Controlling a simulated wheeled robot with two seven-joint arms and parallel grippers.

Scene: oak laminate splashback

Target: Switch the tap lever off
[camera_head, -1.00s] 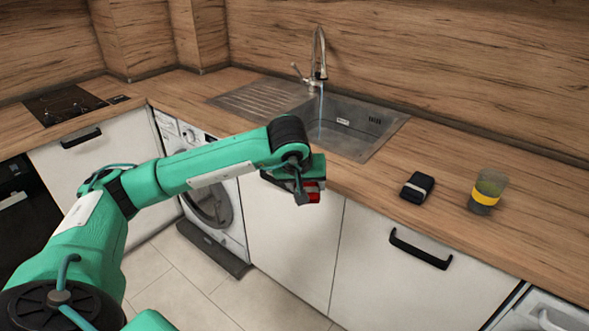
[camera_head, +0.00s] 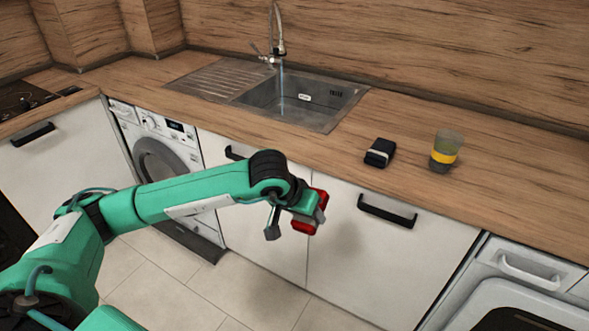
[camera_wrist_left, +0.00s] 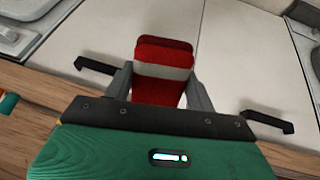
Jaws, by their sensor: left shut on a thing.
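The tap (camera_head: 277,35) stands behind the sink (camera_head: 300,97), with its small lever (camera_head: 257,50) on the left side. A thin bluish stream of water (camera_head: 282,85) runs from the spout into the basin. My left gripper (camera_head: 308,214) is in front of the white cupboard doors, below the worktop and well away from the tap. It is shut on a red block-like thing with a pale band (camera_wrist_left: 163,72), seen between the fingers in the left wrist view. My right gripper is not in view.
A black case-like object (camera_head: 380,152) and a cup with a yellow band (camera_head: 446,150) stand on the worktop right of the sink. Black door handles (camera_head: 387,211) stick out near my left gripper. A washing machine (camera_head: 160,150) is at left.

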